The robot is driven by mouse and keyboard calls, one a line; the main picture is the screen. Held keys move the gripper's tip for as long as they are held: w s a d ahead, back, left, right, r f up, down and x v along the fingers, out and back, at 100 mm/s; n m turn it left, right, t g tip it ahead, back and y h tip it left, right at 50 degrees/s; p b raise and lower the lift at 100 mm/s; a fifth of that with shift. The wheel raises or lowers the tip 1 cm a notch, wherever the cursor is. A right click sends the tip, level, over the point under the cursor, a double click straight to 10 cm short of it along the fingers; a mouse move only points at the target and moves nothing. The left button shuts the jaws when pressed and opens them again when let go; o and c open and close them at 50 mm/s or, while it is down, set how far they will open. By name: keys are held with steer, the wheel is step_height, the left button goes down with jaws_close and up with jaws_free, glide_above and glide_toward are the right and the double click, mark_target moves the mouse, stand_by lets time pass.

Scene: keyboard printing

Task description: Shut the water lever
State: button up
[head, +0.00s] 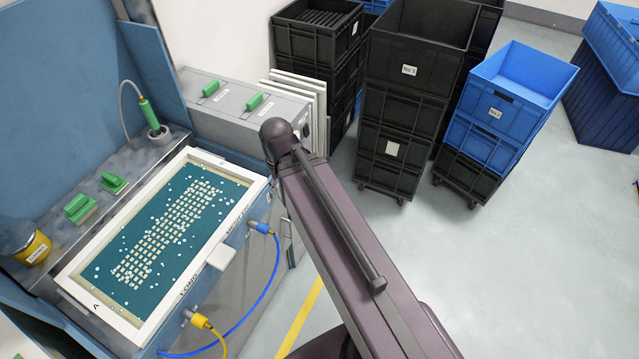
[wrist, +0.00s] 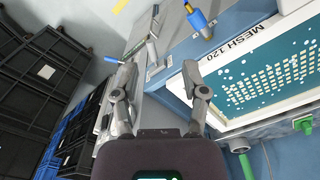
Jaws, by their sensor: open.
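My gripper (wrist: 160,76) is open in the wrist view, with its two fingers apart and nothing held between them. A small blue-handled lever (wrist: 112,60) shows just beyond the left finger; I cannot tell whether they touch. A blue fitting with a brass end (wrist: 197,18) is above, on the side of the blue machine. In the head view a blue fitting (head: 260,227) with a blue hose sits on the machine's front side. My arm covers the middle of the head view, and my gripper is hidden there. No label marking the water lever is readable.
A white-framed screen (head: 238,204) lies on the blue machine and also shows in the wrist view (wrist: 222,74). A yellow fitting (head: 201,320) with a hose is beside it.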

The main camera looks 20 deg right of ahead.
steer(key=shift+o, duration=0.6)
steer(key=w+d+f+m+t+y+b, duration=0.1)
steer(key=w+d+f+m+y+b, duration=0.25)
steer(key=f+b, duration=0.55)
steer(key=w+d+f+m+t+y+b, duration=0.1)
steer(key=w+d+f+m+y+b, duration=0.1)
steer(key=w+d+f+b, duration=0.45)
steer(key=w+d+f+m+t+y+b, duration=0.1)
steer(key=w+f+m+y+b, duration=0.15)
steer(key=f+b, duration=0.9)
steer(key=w+d+f+m+t+y+b, duration=0.2)
steer(key=d+f+b, duration=0.3)
steer(key=d+b, duration=0.6)
steer(key=w+d+f+m+t+y+b, duration=0.1)
steer(key=d+f+m+t+b, duration=0.3)
steer(key=d+b, duration=0.7)
step_height(320, 180, down, 2)
steer(key=w+t+b, duration=0.1)
steer(key=b, duration=0.2)
steer(key=shift+w+y+b, duration=0.3)
steer(key=shift+y, duration=0.1)
steer(key=shift+a, duration=0.15)
